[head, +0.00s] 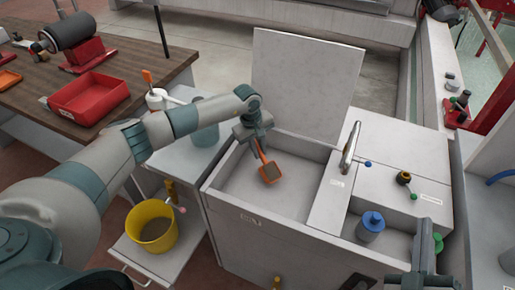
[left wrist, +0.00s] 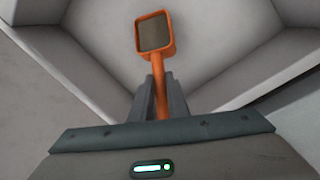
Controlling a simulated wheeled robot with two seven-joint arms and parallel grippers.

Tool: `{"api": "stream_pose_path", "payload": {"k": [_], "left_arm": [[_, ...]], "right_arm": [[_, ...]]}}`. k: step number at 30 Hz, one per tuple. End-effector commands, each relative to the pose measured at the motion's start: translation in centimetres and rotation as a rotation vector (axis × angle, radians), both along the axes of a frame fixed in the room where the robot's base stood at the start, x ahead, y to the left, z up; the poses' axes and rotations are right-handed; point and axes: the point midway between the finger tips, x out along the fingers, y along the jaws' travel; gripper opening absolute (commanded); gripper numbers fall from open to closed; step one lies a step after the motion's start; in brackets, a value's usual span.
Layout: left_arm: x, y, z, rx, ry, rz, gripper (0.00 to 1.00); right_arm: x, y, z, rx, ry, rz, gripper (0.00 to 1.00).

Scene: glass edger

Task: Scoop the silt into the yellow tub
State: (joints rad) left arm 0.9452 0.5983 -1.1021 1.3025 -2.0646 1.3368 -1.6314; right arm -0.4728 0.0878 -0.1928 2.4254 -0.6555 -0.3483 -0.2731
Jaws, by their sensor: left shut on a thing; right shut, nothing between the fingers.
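My left gripper (head: 256,146) is shut on the handle of an orange scoop (head: 270,172). The scoop also shows in the left wrist view (left wrist: 155,34), with grey-brown silt (left wrist: 154,34) in its square bowl. The gripper holds it above the left basin of the white tank (head: 243,192). The yellow tub (head: 143,221) stands on a low pull-out shelf left of the tank, with brownish silt (head: 154,229) visible inside. My right gripper (head: 423,250) is shut and empty at the lower right, near the tank's right compartment.
A raised white lid (head: 305,80) stands behind the basin. A metal tap (head: 350,146) and a blue-capped bottle (head: 370,226) are on the tank's right part. A red tray (head: 89,97) is on the wooden bench (head: 125,57). A teal container (head: 204,130) stands between bench and tank.

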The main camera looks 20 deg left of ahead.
Motion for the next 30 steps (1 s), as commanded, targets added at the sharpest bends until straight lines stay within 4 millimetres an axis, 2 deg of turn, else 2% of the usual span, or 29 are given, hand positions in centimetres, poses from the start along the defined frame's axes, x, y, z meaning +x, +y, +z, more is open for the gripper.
{"api": "stream_pose_path", "payload": {"k": [13,30], "left_arm": [[-0.1,-0.3,0.1,0.000,-0.002,-0.001,0.00],[-1.5,-2.6,0.4,-0.001,-0.002,-0.002,0.00]], "right_arm": [[0.0,0.0,0.1,0.000,0.000,0.000,0.00],[0.0,0.0,0.8,0.000,0.000,0.000,0.00]]}}
